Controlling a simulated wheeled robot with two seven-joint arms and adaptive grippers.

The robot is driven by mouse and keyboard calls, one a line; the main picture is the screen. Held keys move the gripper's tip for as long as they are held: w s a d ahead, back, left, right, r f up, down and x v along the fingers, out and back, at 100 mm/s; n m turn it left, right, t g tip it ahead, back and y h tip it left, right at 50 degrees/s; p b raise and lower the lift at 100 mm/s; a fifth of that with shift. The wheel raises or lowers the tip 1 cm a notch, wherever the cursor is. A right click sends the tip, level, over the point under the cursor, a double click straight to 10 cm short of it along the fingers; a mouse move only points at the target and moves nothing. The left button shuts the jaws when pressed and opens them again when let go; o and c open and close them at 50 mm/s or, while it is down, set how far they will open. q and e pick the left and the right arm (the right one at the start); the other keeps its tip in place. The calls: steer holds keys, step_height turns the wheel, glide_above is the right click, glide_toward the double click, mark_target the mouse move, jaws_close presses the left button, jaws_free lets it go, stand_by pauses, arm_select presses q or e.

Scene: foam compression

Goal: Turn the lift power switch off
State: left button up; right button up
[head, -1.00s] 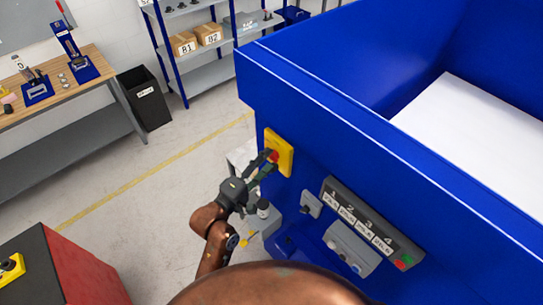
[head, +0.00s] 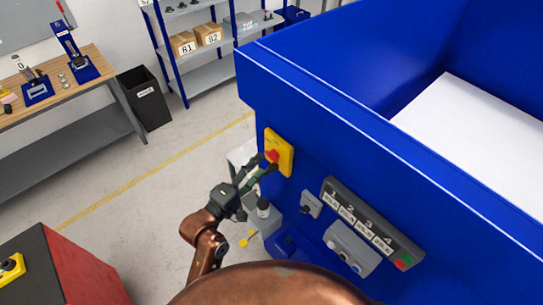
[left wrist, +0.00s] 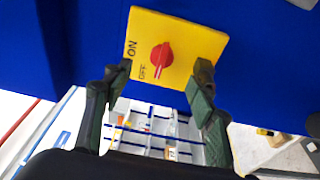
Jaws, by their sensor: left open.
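The power switch is a yellow plate (head: 285,157) with a red rotary knob (head: 272,156) on the side of the blue machine. In the left wrist view the plate (left wrist: 195,42) carries ON and OFF labels at its left. The knob (left wrist: 160,55) has its light pointer mark facing down, close to the OFF label. My left gripper (head: 266,168) is open and empty, a little away from the knob. In the left wrist view its fingertips (left wrist: 159,76) stand apart on either side below the knob. My right gripper is not in view.
The blue machine wall (head: 330,130) fills the right. A grey numbered panel (head: 365,225) and a button box (head: 352,248) sit right of the switch. The floor between is mostly clear.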

arm_select(q)
steer(key=v, duration=0.3)
steer(key=shift+a, duration=0.5)
